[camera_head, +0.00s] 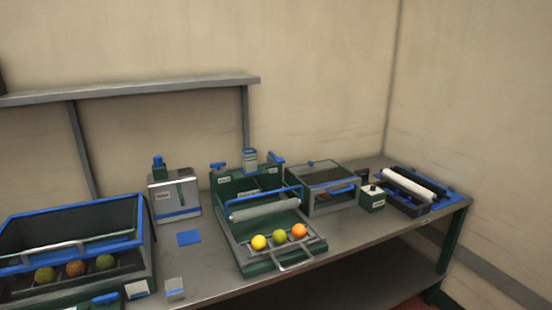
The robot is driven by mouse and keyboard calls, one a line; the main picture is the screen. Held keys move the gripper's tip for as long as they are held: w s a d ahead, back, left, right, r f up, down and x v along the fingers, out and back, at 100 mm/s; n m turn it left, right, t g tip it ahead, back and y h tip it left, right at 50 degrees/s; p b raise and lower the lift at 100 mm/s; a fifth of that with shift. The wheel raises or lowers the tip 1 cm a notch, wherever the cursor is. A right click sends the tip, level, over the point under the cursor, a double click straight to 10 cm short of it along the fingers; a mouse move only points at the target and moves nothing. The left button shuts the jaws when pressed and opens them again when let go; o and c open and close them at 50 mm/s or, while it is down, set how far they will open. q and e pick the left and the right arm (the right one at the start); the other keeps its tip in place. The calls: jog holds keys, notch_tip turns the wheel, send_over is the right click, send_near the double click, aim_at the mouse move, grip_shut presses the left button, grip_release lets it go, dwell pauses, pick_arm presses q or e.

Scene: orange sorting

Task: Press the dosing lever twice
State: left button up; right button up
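A grey box-shaped device (163,206) with a blue cap (158,161), a blue stripe and a dark vertical slot stands at the back of the bench, left of centre. It may be a doser, but I cannot make out a lever on it for certain. A green station (262,266) right of it has a roller (265,208) and a metal front handle (297,264). Blue-topped parts (250,157) rise at its back. I cannot tell which part is the dosing lever. Neither of my grippers is in view.
Three yellow-to-orange balls (259,242) sit in the station's front. A blue-rimmed bin (147,215) at left holds three fruits. A blue square (189,238) lies mid-bench.

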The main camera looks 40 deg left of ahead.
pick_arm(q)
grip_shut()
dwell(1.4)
